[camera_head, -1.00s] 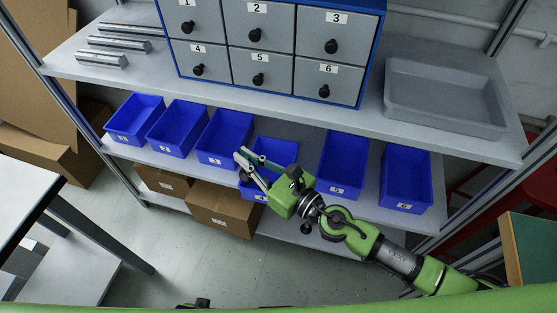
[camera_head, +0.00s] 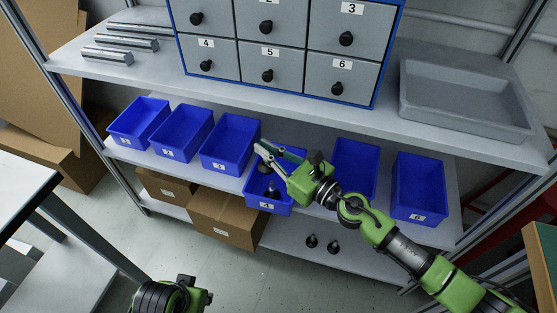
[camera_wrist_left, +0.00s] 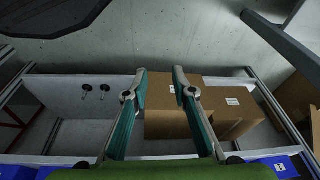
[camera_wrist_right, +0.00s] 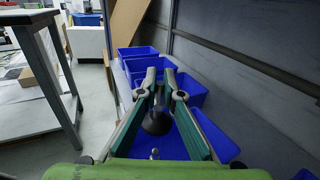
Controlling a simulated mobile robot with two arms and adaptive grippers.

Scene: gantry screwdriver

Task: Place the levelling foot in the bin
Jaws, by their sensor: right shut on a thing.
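My right gripper (camera_head: 267,150) is over the blue bin numbered 4 (camera_head: 287,209) on the middle shelf. It is shut on a dark levelling foot (camera_head: 264,168), with the round base hanging below the fingertips. The right wrist view shows this foot's base (camera_wrist_right: 156,123) between the fingers, above the blue bin floor. A second small foot-like piece (camera_head: 271,190) shows inside bin 4; it is partly hidden. Two more levelling feet (camera_head: 311,241) (camera_head: 333,246) stand on the lower shelf. In the left wrist view my left gripper (camera_wrist_left: 161,72) is open and empty, away from the bins.
Blue bins 1 to 3 (camera_head: 228,141) stand left of bin 4, and others, including bin 6 (camera_head: 418,215), stand right. The upper shelf (camera_head: 150,77) lies just above, with a drawer cabinet (camera_head: 222,57) and grey tray (camera_head: 465,127). Cardboard boxes (camera_head: 225,217) sit below.

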